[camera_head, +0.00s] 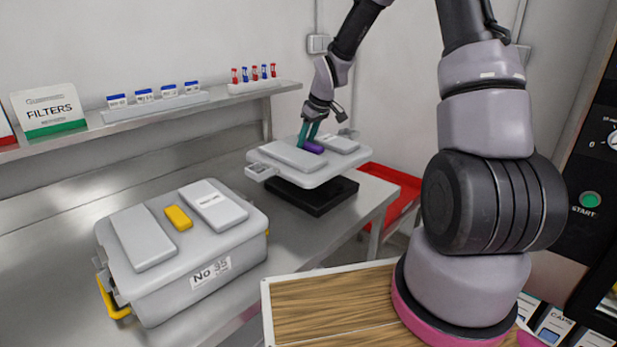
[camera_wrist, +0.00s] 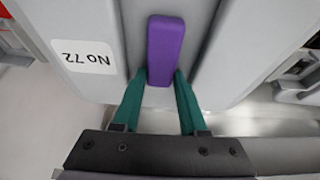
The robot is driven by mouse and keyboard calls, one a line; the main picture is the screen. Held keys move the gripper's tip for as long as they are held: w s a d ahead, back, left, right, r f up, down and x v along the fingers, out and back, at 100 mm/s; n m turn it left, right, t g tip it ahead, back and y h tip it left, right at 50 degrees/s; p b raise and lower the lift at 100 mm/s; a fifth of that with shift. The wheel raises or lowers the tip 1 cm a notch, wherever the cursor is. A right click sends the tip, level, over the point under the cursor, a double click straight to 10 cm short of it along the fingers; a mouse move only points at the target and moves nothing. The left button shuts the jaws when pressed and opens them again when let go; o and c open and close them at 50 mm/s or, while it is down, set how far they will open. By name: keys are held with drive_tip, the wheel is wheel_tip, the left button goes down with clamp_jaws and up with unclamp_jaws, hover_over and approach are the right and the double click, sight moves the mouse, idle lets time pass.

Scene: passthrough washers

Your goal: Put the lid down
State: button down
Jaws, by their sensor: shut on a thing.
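A grey lid (camera_head: 318,168) with a purple handle (camera_head: 313,147) is in the head view, beyond the closed case. My gripper (camera_head: 309,138) is shut on the purple handle from above. The lid looks level and sits over a black block (camera_head: 312,195) on the metal bench; I cannot tell whether they touch. In the wrist view the purple handle (camera_wrist: 165,50) is between my green fingers, and the lid (camera_wrist: 100,22) carries a label reading No 72.
A closed grey case (camera_head: 165,285) labelled No 35, with a yellow handle, stands on the bench (camera_head: 40,270) at the left. A red tray (camera_head: 395,190) is right of the bench. A shelf (camera_head: 150,115) holding a FILTERS box and small vials runs along the wall.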

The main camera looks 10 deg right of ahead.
sight(315, 146)
wheel_tip(315, 146, down, 9)
drive_tip(key=shift+d, duration=0.1)
idle(0.4)
drive_tip(key=shift+f, duration=0.1)
drive_tip(key=shift+c, duration=2.2)
unclamp_jaws()
drive_tip(key=v, duration=1.2)
drive_tip(key=shift+s+r, duration=0.15)
drive_tip(key=shift+r, duration=0.15)
drive_tip(key=s+d+r+m+t+h, duration=0.1)
drive_tip(key=s+d+r+m, duration=0.15)
drive_tip(key=s+r, duration=0.45)
drive_tip(key=s+d+r+m+t+h, duration=0.1)
drive_tip(key=s+d+r+m, duration=0.15)
drive_tip(key=s+r, duration=0.55)
drive_tip(key=s+r+m, duration=0.3)
drive_tip(key=s+r, duration=0.1)
drive_tip(key=s, duration=0.3)
drive_tip(key=s+r+m+t+y, duration=0.1)
drive_tip(key=s+r+m, duration=0.2)
drive_tip(key=s+r, duration=0.2)
drive_tip(key=shift+s+t, duration=0.3)
drive_tip(key=shift+s, duration=0.55)
